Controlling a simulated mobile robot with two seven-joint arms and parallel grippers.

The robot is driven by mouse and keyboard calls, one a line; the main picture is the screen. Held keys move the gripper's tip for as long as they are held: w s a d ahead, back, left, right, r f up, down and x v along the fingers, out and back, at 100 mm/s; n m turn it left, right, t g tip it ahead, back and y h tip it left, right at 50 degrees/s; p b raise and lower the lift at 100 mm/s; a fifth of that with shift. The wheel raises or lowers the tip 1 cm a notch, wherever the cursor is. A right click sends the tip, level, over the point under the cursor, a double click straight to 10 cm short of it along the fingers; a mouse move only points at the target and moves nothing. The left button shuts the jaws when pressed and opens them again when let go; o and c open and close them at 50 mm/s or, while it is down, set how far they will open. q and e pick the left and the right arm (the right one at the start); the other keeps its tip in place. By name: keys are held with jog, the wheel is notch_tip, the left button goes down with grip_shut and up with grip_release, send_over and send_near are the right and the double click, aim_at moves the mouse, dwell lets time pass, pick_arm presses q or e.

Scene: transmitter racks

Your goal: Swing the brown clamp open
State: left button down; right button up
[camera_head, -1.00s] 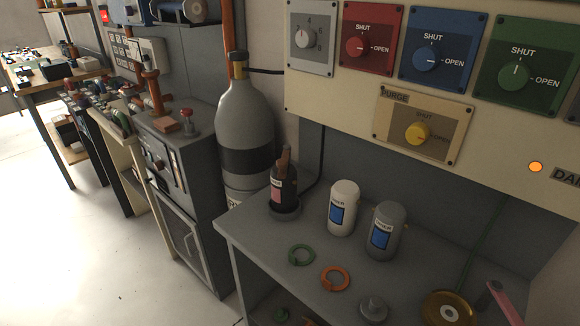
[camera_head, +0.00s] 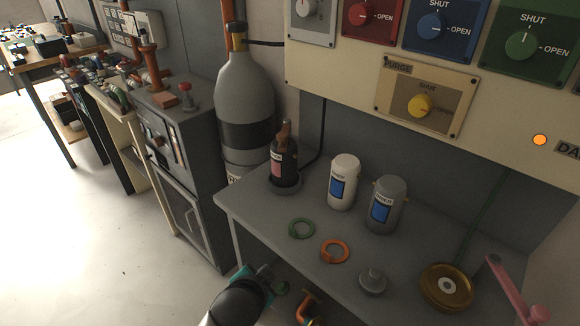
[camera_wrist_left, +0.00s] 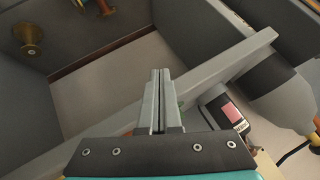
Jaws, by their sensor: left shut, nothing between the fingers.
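I cannot pick out a brown clamp for certain. A brown piece (camera_head: 285,132) sits at the top of a dark bottle (camera_head: 284,162), which stands upright in a dark round base on the grey bench. An orange-brown curved part (camera_head: 308,306) shows below the bench's front edge, partly cut off by the frame. My left gripper (camera_head: 266,273) is in front of the bench, apart from the bottle. In the left wrist view its fingers (camera_wrist_left: 161,100) are shut with nothing between them. A pink-labelled bottle (camera_wrist_left: 229,115) shows beyond them to the right. My right gripper is not in view.
The grey bench (camera_head: 250,207) holds a white canister (camera_head: 343,182), a grey canister (camera_head: 385,205), a green ring (camera_head: 302,228), an orange ring (camera_head: 335,251) and a gold disc (camera_head: 447,287). A large grey cylinder (camera_head: 246,90) stands behind. Open floor (camera_head: 90,240) lies at left.

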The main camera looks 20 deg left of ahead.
pick_arm(q)
jog(key=w+r+m+t, duration=1)
jog(key=w+r, duration=0.5)
jog(key=r, duration=0.4)
jog(key=shift+w+d+r, duration=0.3)
jog(key=shift+w+d, duration=0.05)
